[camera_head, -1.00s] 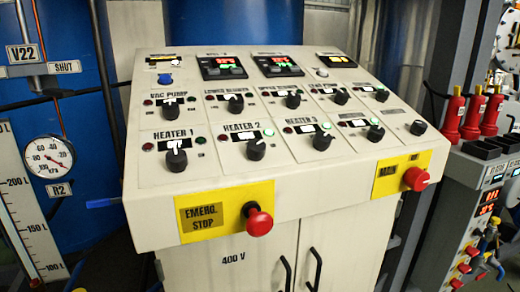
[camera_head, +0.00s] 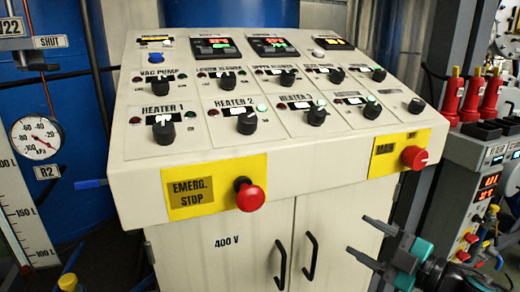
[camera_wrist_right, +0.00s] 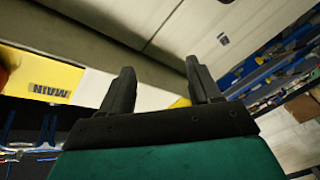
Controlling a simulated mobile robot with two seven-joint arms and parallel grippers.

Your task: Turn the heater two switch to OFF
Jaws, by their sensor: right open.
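The heater 2 switch (camera_head: 246,123) is a black rotary knob with a white pointer on the sloped control panel (camera_head: 190,178), under the label HEATER 2. A green lamp (camera_head: 262,107) beside it is lit, and a dark red lamp (camera_head: 213,112) is on its left. My right gripper (camera_head: 359,236) is open and empty at the lower right, in front of the cabinet and below the panel, well away from the switch. In the right wrist view its two dark fingers (camera_wrist_right: 160,68) are spread apart, with the yellow MAIN plate (camera_wrist_right: 55,88) to their left. My left gripper is not in view.
Similar knobs sit close by, for heater 1 (camera_head: 163,133) and heater 3 (camera_head: 317,116). A red emergency stop button (camera_head: 251,198) and a red main button (camera_head: 414,157) stick out from the front edge. Cabinet handles (camera_head: 310,258) are below. A grey unit (camera_head: 460,175) stands at right.

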